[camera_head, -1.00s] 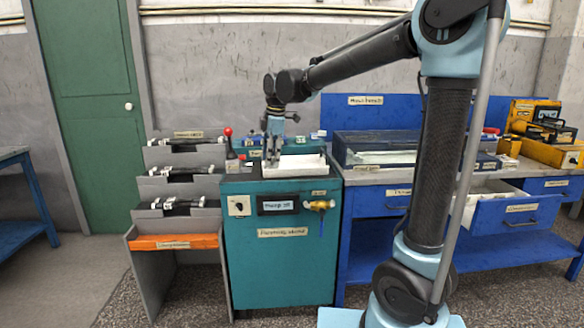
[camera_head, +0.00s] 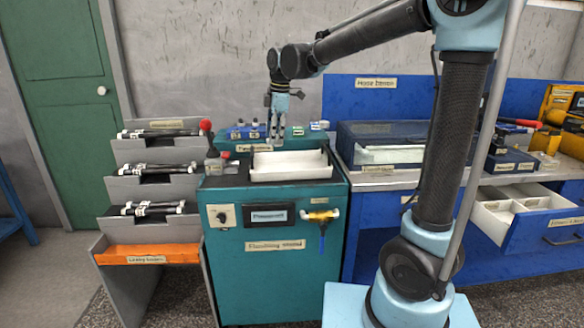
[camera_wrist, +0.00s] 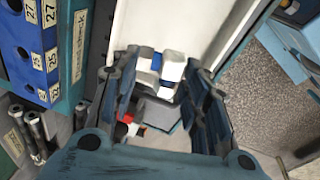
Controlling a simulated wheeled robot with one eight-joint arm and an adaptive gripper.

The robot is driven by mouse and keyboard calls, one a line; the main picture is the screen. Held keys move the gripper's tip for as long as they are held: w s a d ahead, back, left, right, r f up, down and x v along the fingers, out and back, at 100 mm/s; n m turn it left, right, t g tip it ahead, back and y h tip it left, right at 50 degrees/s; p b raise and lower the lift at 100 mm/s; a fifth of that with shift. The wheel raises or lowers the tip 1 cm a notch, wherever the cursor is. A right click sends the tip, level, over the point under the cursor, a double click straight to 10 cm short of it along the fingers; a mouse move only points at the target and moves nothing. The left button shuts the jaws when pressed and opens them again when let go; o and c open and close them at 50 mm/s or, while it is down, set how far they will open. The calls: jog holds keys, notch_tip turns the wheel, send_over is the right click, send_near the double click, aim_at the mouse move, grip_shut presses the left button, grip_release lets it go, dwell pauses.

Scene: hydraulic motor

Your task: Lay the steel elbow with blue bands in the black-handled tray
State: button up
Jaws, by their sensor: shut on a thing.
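My gripper (camera_head: 279,137) hangs pointing down over the back left of the white tray on the teal stand. In the wrist view its dark fingers (camera_wrist: 165,95) are closed around the pale steel elbow with blue bands (camera_wrist: 172,68), which sticks out past the fingertips. In the head view the elbow is too small to make out. I cannot tell for sure which thing is the black-handled tray. An open blue drawer with pale compartments (camera_head: 488,213) and a dark front handle (camera_head: 564,222) shows at the right.
The white tray (camera_head: 290,174) on the teal stand (camera_head: 268,270) lies below my gripper. A grey rack (camera_head: 152,187) of hoses stands left. A red-knobbed lever (camera_head: 206,126) rises beside the tray. A glass-topped case (camera_head: 375,140) and yellow boxes (camera_head: 562,105) are on the blue bench.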

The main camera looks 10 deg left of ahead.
jog(key=shift+w+a+r+m+g, duration=0.1)
jog(key=shift+w+m+g, duration=0.25)
jog(key=shift+m, duration=0.25)
send_near(275, 170)
jog(key=f, duration=0.3)
jog(key=a+f, duration=0.1)
jog(key=f, duration=0.1)
jog(key=shift+w+f, duration=0.1)
jog(key=shift+f, duration=0.1)
jog(key=o, duration=1.4)
jog(key=shift+c, duration=0.2)
